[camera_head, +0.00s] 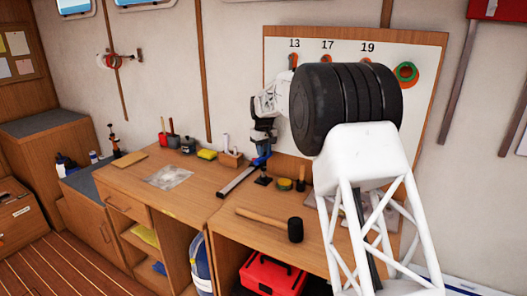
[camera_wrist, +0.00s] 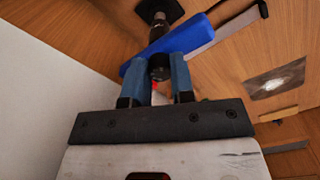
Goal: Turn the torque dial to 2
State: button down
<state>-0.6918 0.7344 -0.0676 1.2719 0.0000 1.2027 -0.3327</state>
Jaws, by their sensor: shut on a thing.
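My gripper (camera_wrist: 158,76) has two blue fingers, shut on the end of a dark upright tool (camera_wrist: 159,40), which appears to carry the torque dial. A small red mark shows on the held end between the fingers. The tool's far end meets a black square base (camera_wrist: 160,9) on the wooden bench. No dial numbers can be read, so I cannot tell the setting. In the head view my gripper (camera_head: 263,150) is above the bench, close to the back wall, and the black base (camera_head: 263,180) shows below it. My own arm hides part of this area.
A blue-handled metal bar (camera_head: 237,180) lies close beside the tool; its blue handle (camera_wrist: 180,40) passes near my fingers. A mallet (camera_head: 265,222), a green-and-yellow round item (camera_head: 284,184) and a clear bag (camera_head: 168,177) lie on the bench (camera_head: 190,205). A white board (camera_head: 345,48) stands behind.

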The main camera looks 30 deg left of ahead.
jog(key=shift+m, duration=1.3)
jog(key=c, duration=1)
grip_release()
jog(key=shift+o, duration=0.2)
jog(key=shift+r, duration=3.9)
